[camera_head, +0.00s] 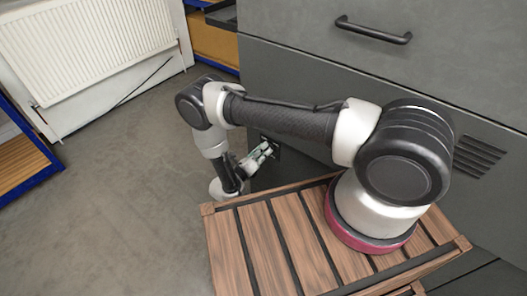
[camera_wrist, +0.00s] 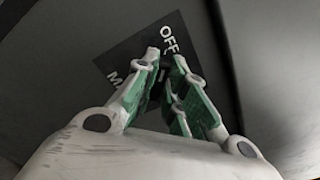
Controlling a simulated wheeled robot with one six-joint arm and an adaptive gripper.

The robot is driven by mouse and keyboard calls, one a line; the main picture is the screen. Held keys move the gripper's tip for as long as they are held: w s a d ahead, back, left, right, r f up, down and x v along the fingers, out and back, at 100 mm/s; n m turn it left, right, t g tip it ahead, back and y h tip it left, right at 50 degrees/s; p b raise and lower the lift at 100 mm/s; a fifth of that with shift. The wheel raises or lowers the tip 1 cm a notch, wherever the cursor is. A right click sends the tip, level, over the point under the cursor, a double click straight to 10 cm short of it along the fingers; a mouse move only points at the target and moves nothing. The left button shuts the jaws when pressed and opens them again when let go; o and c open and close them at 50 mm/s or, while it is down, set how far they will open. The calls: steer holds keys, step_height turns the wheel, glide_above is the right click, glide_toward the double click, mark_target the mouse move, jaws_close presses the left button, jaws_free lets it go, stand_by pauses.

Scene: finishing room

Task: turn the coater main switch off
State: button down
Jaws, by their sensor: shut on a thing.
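The coater main switch has a dark square plate (camera_wrist: 120,60) on the grey cabinet face, with white lettering that reads "OFF" and a partly covered "M". My gripper (camera_wrist: 165,62) is in front of the plate, its green-padded fingers closed in on the switch handle at the plate's middle. The handle itself is mostly hidden between the fingers, so I cannot tell its angle. In the head view my gripper (camera_head: 266,150) reaches the low part of the cabinet front, at the dark plate (camera_head: 273,142).
The grey cabinet (camera_head: 320,80) has a black bar handle (camera_head: 373,30) and vent slots (camera_head: 478,158) on its front. A slatted wooden top (camera_head: 262,235) lies under my arm's base. A white radiator (camera_head: 85,45) stands at the back left. The floor (camera_head: 120,200) at left is clear.

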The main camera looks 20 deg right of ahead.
stand_by(0.3)
steer(key=c, duration=1.5)
jaws_free()
steer(key=shift+a, duration=0.1)
steer(key=v, duration=1.2)
